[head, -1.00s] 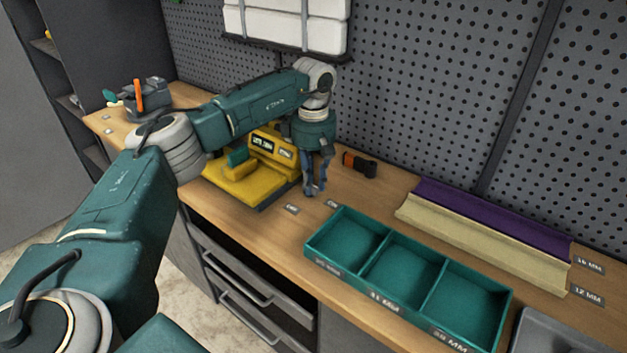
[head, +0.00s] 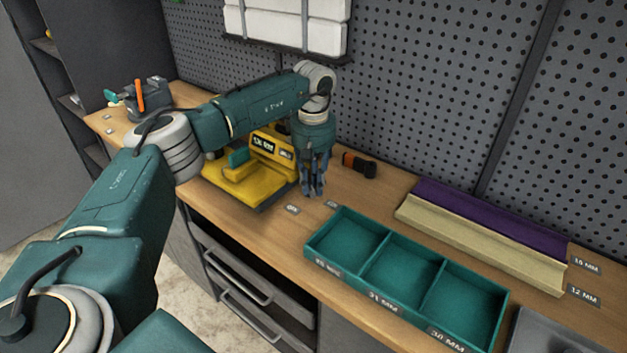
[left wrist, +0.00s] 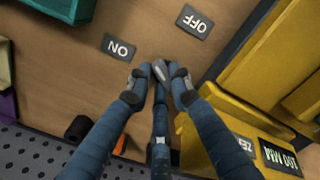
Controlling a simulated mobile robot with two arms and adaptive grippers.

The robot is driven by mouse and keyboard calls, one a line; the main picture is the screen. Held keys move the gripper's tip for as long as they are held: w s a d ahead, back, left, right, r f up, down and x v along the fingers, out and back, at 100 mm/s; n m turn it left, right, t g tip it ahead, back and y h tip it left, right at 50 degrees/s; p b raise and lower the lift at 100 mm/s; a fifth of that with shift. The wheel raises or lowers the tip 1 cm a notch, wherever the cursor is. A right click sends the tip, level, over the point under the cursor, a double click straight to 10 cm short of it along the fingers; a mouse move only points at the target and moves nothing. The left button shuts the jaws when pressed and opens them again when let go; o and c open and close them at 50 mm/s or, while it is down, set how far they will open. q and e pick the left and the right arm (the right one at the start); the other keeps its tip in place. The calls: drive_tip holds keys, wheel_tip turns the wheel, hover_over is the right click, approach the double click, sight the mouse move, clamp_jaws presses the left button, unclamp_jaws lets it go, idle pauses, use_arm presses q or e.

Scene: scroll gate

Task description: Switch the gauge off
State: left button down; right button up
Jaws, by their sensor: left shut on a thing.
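The yellow gauge (head: 232,188) stands on the bench, with a dark display and a teal part on it. Its yellow body also shows at the right of the left wrist view (left wrist: 251,76). An OFF plate (left wrist: 195,22) lies nearer the gauge and an ON plate (left wrist: 119,47) farther from it. My left gripper (head: 313,191) points down beside the gauge, behind the plates. In the left wrist view its fingers (left wrist: 160,82) are shut on a small grey piece, likely the switch lever, mostly hidden by them. My right gripper is not in view.
A teal three-compartment tray (head: 362,260) stands at the front right of the gripper. A black and orange object (head: 359,165) lies behind it. Purple and beige channels (head: 480,240) lie along the pegboard (head: 430,90). A vise-like tool (head: 145,98) stands far left.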

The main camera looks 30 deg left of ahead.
sight(311, 187)
use_arm(q)
drive_tip(key=m, duration=0.6)
drive_tip(key=shift+s, duration=0.15)
drive_tip(key=m, duration=0.5)
drive_tip(key=shift+s+a+r+m, duration=0.1)
drive_tip(key=shift+s+a+m, duration=0.1)
drive_tip(key=shift+m, duration=0.2)
drive_tip(key=c, duration=1.8)
unclamp_jaws()
wheel_tip(311, 187, up, 12)
